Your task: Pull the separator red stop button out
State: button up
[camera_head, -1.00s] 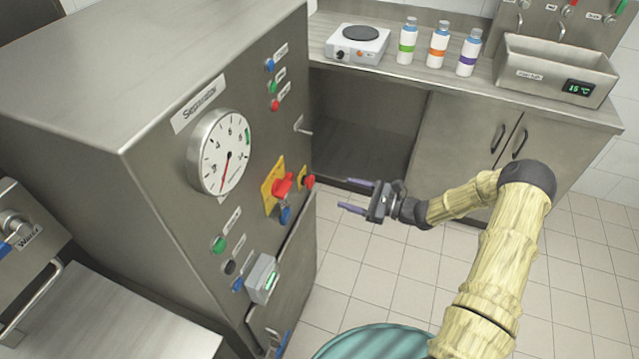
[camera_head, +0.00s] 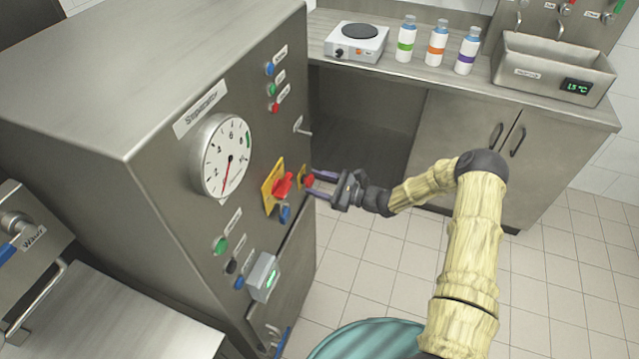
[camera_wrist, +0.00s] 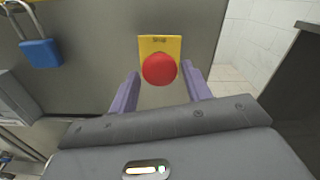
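The red stop button (camera_head: 308,181) is a round red knob on a small yellow plate, on the front of the separator cabinet (camera_head: 150,200) near its right edge. In the wrist view the red stop button (camera_wrist: 159,69) is between and just ahead of the purple fingertips, on its yellow plate (camera_wrist: 160,43). My gripper (camera_head: 318,183) is open, with one finger on each side of the button in the picture. My gripper also shows in the wrist view (camera_wrist: 160,80). I cannot tell whether the fingers touch the button.
A red rotary switch on a yellow plate (camera_head: 280,186) is just left of the button, with a blue padlock (camera_wrist: 41,51) below it. A pressure gauge (camera_head: 224,156) is further left. A counter (camera_head: 450,85) with bottles stands behind; the floor at right is clear.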

grip_shut()
jog(key=shift+s+d, duration=0.2)
jog(key=shift+d, duration=0.3)
jog(key=shift+o, duration=2)
grip_release()
jog(key=shift+d, duration=0.15)
jog(key=b+v, duration=0.3)
jog(key=v, duration=1.4)
jog(key=shift+d, duration=0.15)
jog(key=shift+s, duration=0.1)
